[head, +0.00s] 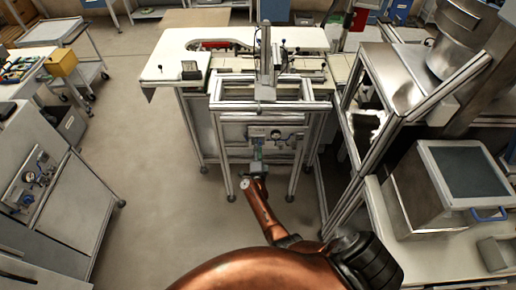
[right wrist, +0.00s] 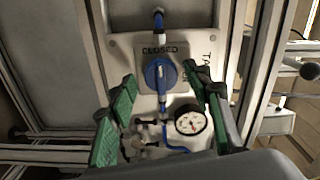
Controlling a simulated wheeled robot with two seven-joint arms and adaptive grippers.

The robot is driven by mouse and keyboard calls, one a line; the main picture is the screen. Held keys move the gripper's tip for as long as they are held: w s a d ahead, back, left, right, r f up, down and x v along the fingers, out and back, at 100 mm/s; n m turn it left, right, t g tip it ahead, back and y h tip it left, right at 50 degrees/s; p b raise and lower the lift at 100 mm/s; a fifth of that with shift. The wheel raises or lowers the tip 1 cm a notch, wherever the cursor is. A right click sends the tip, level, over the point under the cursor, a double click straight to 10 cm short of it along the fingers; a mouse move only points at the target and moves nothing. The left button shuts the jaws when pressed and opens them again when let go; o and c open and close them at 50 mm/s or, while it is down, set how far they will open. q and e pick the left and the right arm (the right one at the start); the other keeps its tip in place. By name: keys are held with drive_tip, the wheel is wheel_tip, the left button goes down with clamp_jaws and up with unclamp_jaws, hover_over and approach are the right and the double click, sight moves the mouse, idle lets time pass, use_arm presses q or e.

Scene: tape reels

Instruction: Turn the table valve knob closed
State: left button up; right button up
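The blue valve knob (right wrist: 160,74) sits on a pale panel (right wrist: 122,48) under a "CLOSED" label, with blue tubing above and below it. In the head view the panel (head: 286,133) is on the front of the table frame, and the knob is too small to make out. My right gripper (right wrist: 159,77) has its green fingers apart, one on each side of the knob. No clear contact shows. In the head view the right gripper (head: 258,158) is in front of the panel. Part of a sideways label is hidden by the right finger. My left gripper is not in view.
A pressure gauge (right wrist: 190,122) is below and right of the knob, near small fittings. Metal frame posts (head: 222,155) flank the panel. A metal rack (head: 355,130) stands close on the right. The floor (head: 150,190) to the left is clear. A cabinet (head: 50,215) stands far left.

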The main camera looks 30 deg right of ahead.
drive_tip(key=s+a+m+b, duration=0.25)
drive_tip(key=m+b, duration=0.25)
drive_tip(key=m, duration=0.4)
drive_tip(key=s+a+m+b, duration=0.1)
drive_tip(key=s+m+b, duration=0.35)
drive_tip(key=m, duration=0.45)
use_arm(q)
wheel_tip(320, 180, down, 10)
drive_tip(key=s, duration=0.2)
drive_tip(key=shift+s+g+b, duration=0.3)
drive_tip(key=shift+b, duration=0.05)
use_arm(e)
drive_tip(key=s+a+f+n+y, duration=0.2)
drive_tip(key=f+n, duration=0.3)
drive_tip(key=f, duration=0.3)
drive_tip(key=s+a+f+n+y, duration=0.2)
drive_tip(key=s+f+n, duration=0.2)
drive_tip(key=f, duration=0.5)
drive_tip(key=s+a+f+n+g+y, duration=0.1)
drive_tip(key=s+a+f+n+y, duration=0.1)
drive_tip(key=f+n, duration=0.6)
drive_tip(key=shift+s+f, duration=0.35)
drive_tip(key=shift+s, duration=0.45)
drive_tip(key=shift+a, duration=0.1)
